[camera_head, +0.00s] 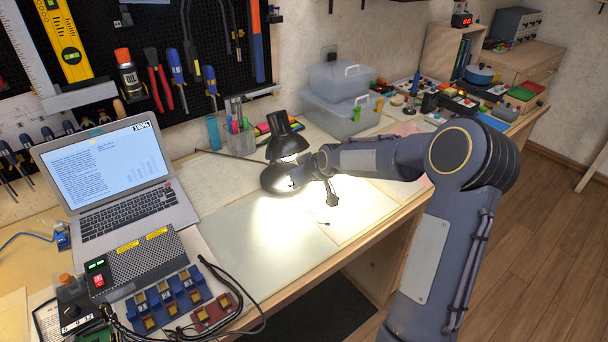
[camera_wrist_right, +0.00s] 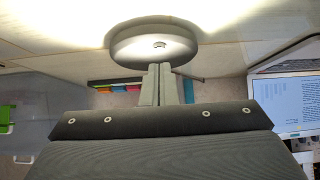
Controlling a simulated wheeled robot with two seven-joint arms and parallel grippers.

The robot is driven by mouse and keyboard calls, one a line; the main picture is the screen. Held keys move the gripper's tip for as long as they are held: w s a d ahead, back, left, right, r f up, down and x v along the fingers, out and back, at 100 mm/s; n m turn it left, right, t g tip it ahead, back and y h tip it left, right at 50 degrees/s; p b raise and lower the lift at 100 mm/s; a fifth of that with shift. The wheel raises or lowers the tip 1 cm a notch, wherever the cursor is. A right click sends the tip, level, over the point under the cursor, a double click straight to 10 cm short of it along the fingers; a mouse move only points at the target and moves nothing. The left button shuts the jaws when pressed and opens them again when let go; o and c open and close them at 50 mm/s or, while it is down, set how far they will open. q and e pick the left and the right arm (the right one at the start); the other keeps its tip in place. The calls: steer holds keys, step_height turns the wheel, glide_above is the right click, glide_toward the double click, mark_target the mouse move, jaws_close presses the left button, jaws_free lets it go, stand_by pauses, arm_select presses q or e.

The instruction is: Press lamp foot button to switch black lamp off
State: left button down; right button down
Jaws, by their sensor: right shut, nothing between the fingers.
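The black lamp (camera_head: 284,140) stands on the desk and is lit; bright light falls on the desk around it. Its round foot (camera_head: 276,180) shows left of my right gripper (camera_head: 304,174), which partly hides it. In the right wrist view the round foot (camera_wrist_right: 130,48) carries a small button (camera_wrist_right: 160,44) near its middle. My right gripper's fingers (camera_wrist_right: 158,68) are shut and empty, their tips at the foot's edge in the picture, just short of the button. I cannot tell whether they touch the foot. My left gripper is not in view.
A laptop (camera_head: 110,180) stands open at the left, with a metal power box (camera_head: 140,262) in front. A pen cup (camera_head: 240,138) and clear storage boxes (camera_head: 342,100) stand behind the lamp. The desk (camera_head: 240,235) in front of the lamp is mostly clear.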

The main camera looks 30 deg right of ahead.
steer(key=shift+x, duration=1.6)
